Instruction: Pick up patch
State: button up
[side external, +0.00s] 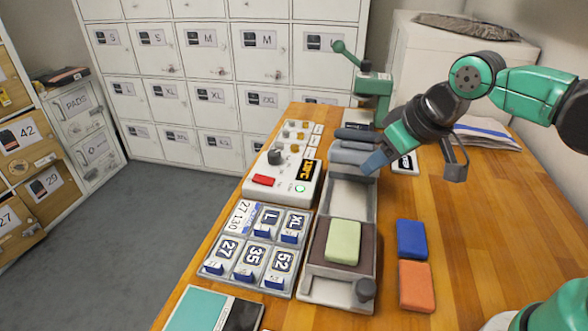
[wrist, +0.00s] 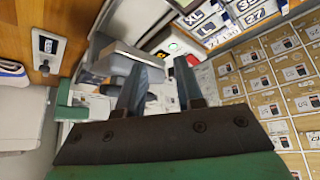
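Several flat, rounded blocks could be the patch; I cannot tell which is meant. A light green one (side external: 343,242) lies on the brown pad of a grey press-like device (side external: 334,285). A blue one (side external: 411,239) and an orange one (side external: 416,286) lie on the table to its right. My gripper (side external: 415,168) is above the table near the far end of the device, well away from these blocks. Its two fingers stand apart with nothing between them, also in the wrist view (wrist: 160,82). The blocks cannot be made out in the wrist view.
The device's grey upper part (side external: 353,151) is close to my gripper. Left of it are a control box (side external: 285,185) with a lit display and a tray of number and size tags (side external: 258,246). A teal-and-black item (side external: 212,310) lies at the front. The right tabletop (side external: 490,230) is mostly clear.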

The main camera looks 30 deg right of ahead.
jog(key=w+a+r+n+g, duration=0.1)
jog(key=w+a+n+g, duration=0.15)
jog(key=w+a, duration=0.45)
jog(key=n+g, duration=0.4)
jog(key=n, duration=0.1)
send_over(207, 262)
jog(key=shift+h, duration=0.3)
notch_tip(207, 262, down, 10)
jog(key=shift+r, duration=0.1)
jog(key=shift+f, duration=3)
grip_shut()
